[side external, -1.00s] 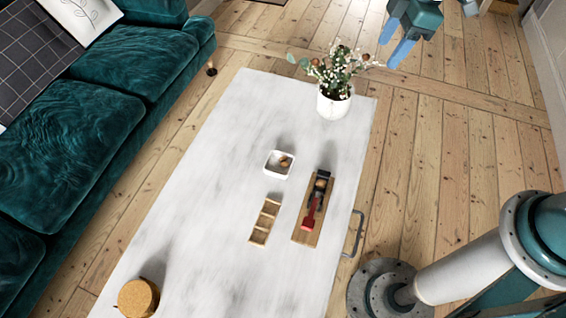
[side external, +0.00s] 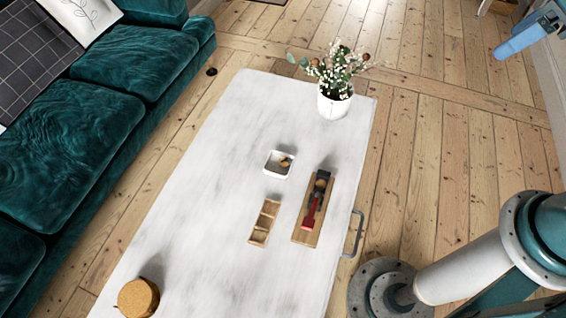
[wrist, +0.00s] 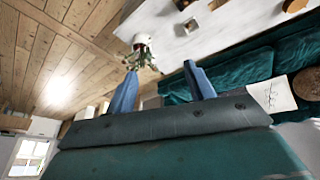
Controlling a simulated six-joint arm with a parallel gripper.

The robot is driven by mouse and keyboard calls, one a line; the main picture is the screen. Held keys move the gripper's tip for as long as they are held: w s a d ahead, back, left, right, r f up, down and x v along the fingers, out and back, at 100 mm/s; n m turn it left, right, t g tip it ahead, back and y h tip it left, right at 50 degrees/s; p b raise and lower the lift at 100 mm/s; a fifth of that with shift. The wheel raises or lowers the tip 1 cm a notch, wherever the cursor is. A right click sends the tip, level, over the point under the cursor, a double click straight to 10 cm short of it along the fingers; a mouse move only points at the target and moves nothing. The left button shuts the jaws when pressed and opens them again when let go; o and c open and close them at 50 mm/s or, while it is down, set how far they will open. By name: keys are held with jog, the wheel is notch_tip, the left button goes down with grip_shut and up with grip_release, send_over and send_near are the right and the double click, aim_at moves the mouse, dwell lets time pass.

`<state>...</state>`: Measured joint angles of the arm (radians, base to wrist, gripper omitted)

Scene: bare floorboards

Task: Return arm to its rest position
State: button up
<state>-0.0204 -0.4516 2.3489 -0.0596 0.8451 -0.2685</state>
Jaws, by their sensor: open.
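My gripper (side external: 522,38) is at the top right corner of the side view, high above the floor and clear of the table; only part of it shows there. In the wrist view my gripper (wrist: 160,88) has its two blue fingers spread apart with nothing between them. The wrist view is tilted, with the room seen at an angle past the fingers.
A white table (side external: 215,200) holds a potted plant (side external: 334,104), a small white bowl (side external: 270,165), a wooden divided tray (side external: 257,238), a wooden board with a red-handled tool (side external: 309,217) and a cork-topped jar (side external: 138,298). A teal sofa (side external: 110,110) stands left.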

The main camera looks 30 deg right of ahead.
jog(key=s+d+m+t, duration=0.1)
jog(key=s+m, duration=0.3)
jog(key=s, duration=0.3)
jog(key=shift+d+h, duration=0.3)
jog(key=shift+d, duration=0.05)
